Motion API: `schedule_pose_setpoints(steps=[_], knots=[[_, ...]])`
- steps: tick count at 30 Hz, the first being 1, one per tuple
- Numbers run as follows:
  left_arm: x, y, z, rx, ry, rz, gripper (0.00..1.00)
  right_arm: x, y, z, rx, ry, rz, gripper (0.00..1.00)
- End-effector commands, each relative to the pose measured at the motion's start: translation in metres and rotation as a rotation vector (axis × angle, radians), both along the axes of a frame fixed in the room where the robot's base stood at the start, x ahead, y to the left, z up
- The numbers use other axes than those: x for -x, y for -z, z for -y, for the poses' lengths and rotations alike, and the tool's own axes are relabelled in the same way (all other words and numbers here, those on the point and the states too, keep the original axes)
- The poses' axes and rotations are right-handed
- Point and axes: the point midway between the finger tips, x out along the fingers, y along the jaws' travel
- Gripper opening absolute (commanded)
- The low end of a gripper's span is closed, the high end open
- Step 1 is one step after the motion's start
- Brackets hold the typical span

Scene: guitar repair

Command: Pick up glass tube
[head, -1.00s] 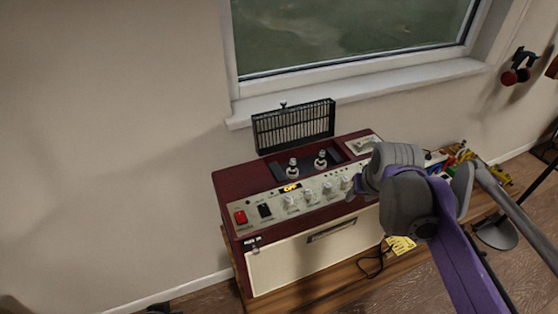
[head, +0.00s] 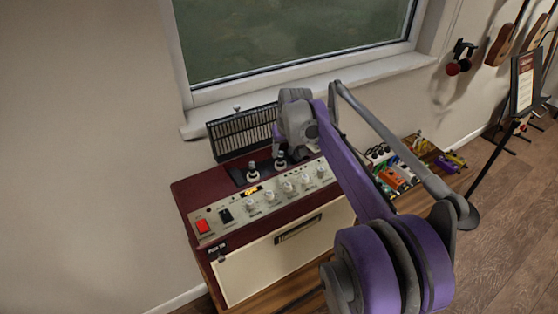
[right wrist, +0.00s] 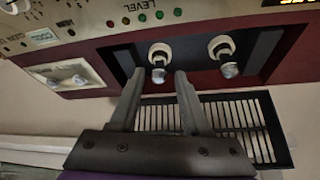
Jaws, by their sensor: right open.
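Two small glass tubes with pale bases stand in the dark recess on top of the dark red amplifier (head: 262,219). In the head view, the left tube (head: 253,173) stands clear, and the right tube (head: 280,160) is just below my right gripper (head: 277,142). In the right wrist view, my right gripper (right wrist: 158,74) is open. One tube (right wrist: 158,55) appears between its fingertips; I cannot tell whether they reach around it. The other tube (right wrist: 225,55) is to the right, outside the fingers. My left gripper is not in view.
A black slotted grille (head: 240,133) stands upright behind the recess; it also shows below the tubes in the right wrist view (right wrist: 245,118). Knobs and switches line the front panel (head: 290,187). Colorful pedals (head: 395,175) lie right of the amplifier. The window sill (head: 310,88) is behind.

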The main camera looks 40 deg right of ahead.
Motion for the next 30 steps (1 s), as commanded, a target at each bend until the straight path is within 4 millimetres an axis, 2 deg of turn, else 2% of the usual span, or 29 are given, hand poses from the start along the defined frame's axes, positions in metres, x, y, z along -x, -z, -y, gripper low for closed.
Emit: schedule_pose_setpoints(steps=[12,20,23,28,30], knots=[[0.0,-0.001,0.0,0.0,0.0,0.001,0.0,-0.024,0.043,0.011,-0.001,-0.001,0.0,0.47],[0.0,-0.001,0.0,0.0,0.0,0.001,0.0,-0.025,0.046,0.011,0.0,-0.001,0.0,0.47],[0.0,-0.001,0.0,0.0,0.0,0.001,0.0,-0.025,0.046,0.011,0.0,-0.001,0.0,0.33],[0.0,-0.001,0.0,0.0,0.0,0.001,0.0,-0.025,0.046,0.011,0.0,-0.001,0.0,0.02],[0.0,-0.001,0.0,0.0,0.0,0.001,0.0,-0.025,0.046,0.011,0.0,-0.001,0.0,0.01]])
